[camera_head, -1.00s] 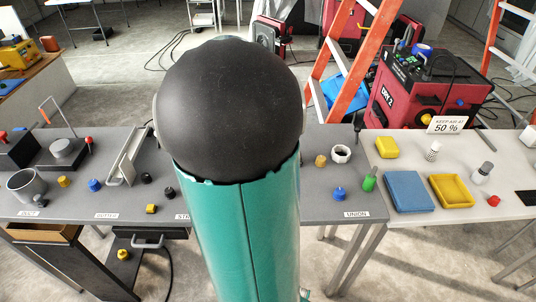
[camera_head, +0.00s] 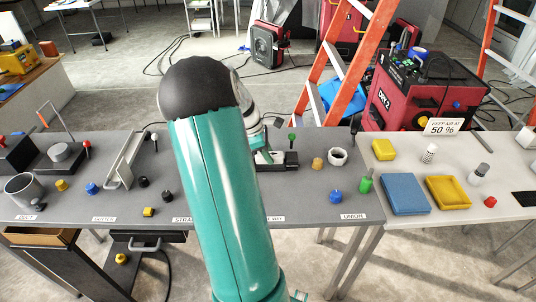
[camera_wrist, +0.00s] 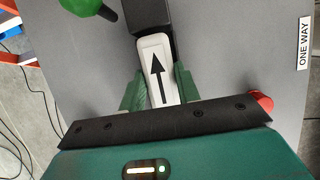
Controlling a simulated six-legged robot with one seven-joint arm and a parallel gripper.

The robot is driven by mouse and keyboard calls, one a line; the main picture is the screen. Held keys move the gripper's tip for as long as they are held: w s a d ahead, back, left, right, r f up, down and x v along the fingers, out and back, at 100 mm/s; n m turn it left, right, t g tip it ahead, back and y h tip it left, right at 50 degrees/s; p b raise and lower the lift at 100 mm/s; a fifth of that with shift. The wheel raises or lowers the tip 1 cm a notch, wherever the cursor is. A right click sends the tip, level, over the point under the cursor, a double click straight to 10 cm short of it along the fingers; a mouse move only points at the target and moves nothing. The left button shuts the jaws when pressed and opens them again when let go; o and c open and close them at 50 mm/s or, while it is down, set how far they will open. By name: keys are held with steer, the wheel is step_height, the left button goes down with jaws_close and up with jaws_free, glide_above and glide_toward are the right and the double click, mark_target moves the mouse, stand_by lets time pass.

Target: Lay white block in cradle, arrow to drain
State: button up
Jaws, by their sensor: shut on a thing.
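The white block (camera_wrist: 153,49) carries a black arrow that points up in the wrist view, toward a black cradle-like part (camera_wrist: 157,15). My gripper (camera_wrist: 158,90) is shut on the block, with a green finger on each side. The block's far end lies at or over the black part; I cannot tell if it is seated. In the head view the black cradle (camera_head: 291,160) stands on the grey bench, right of my arm, with a white piece at its left end. My fingers are mostly hidden there by my arm. I cannot make out which end is the drain.
A red knob (camera_wrist: 262,102) is close right of my gripper. A ONE WAY label (camera_wrist: 304,45) lies beyond. A brass fitting (camera_head: 318,163) and white ring (camera_head: 338,156) stand further right.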

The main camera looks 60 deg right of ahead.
steer(key=shift+f, duration=0.3)
steer(key=shift+f, duration=0.6)
steer(key=o, duration=1.1)
steer(key=shift+c, duration=0.2)
steer(key=shift+r, duration=0.3)
steer(key=v, duration=1.2)
steer(key=shift+r, duration=0.35)
